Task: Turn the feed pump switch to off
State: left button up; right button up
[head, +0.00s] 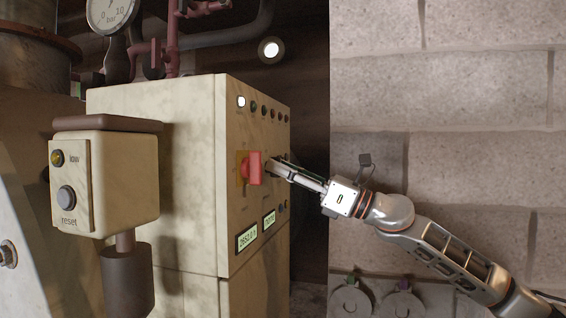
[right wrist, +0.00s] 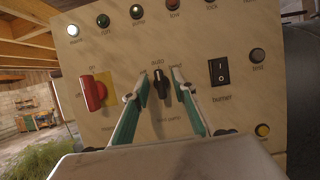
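The feed pump switch (right wrist: 160,86) is a small black knob on the cream panel in the right wrist view. It stands roughly upright, below the word "auto"; the side labels are partly covered by my fingers, and the lettering below is faint. My right gripper (right wrist: 161,76) is open, with one green-sided finger on each side of the knob and visible gaps between. In the head view my right gripper (head: 276,166) reaches the panel from the right and hides the knob. My left gripper is not in view.
A red rotary switch (right wrist: 94,94) on a yellow plate is left of the knob; a black burner rocker (right wrist: 220,72) is right. Lamps line the panel's top. In the head view, a reset box (head: 104,185) stands before the cabinet (head: 160,120), and a block wall (head: 450,100) is right.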

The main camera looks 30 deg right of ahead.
grip_shut()
jog(key=n+g+y+b, duration=0.1)
jog(key=n+g+b, duration=0.1)
jog(key=n, duration=0.2)
jog(key=n+g+y+b, duration=0.1)
jog(key=n+g+b, duration=0.1)
jog(key=n, duration=0.3)
jog(key=n+g+b, duration=0.2)
jog(key=n, duration=0.3)
jog(key=shift+y, duration=0.4)
jog(key=shift+n, duration=0.3)
